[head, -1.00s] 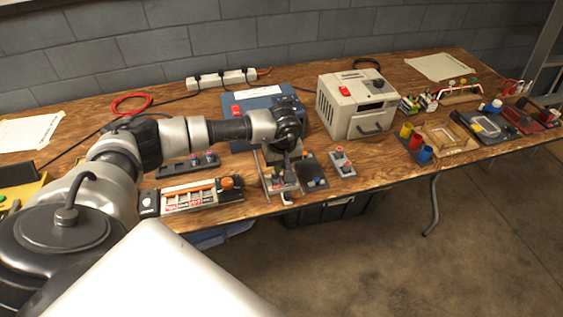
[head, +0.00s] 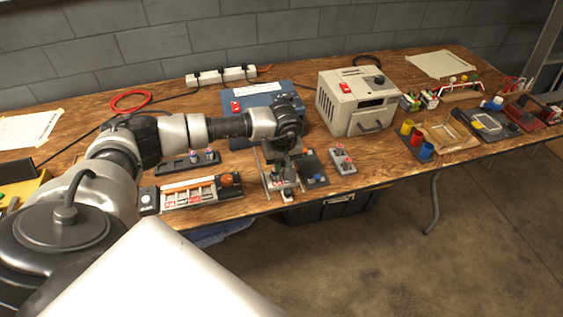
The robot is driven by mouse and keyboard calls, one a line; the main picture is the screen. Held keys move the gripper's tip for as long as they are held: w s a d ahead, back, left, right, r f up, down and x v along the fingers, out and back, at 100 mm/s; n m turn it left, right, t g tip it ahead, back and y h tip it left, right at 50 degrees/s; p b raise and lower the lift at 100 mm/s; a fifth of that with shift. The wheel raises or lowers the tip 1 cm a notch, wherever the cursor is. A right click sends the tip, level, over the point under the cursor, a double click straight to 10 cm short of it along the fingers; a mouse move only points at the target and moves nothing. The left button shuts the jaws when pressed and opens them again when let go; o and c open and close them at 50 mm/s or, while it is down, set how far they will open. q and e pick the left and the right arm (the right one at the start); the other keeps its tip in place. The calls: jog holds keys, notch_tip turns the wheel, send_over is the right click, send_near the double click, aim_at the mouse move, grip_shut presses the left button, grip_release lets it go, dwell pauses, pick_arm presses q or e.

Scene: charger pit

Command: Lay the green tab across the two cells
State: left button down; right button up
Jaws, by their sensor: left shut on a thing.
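My left gripper (head: 284,168) reaches in from the left and points down over a small grey fixture (head: 287,190) at the table's front edge. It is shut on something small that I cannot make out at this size. No green tab shows clearly, and the gripper and wrist hide part of the fixture. I cannot tell for sure which parts are the two cells. My right gripper is not in view.
A blue case (head: 262,100) and a beige charger box (head: 357,101) stand behind. The table's front edge is close.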

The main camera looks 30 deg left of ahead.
pick_arm(q)
jog(key=shift+f+b, duration=0.3)
jog(key=shift+b, duration=0.05)
dwell(0.5)
jog(key=c, duration=1)
grip_release()
jog(key=shift+c, duration=0.2)
jog(key=shift+r+p, duration=2.1)
jog(key=shift+r, duration=1.45)
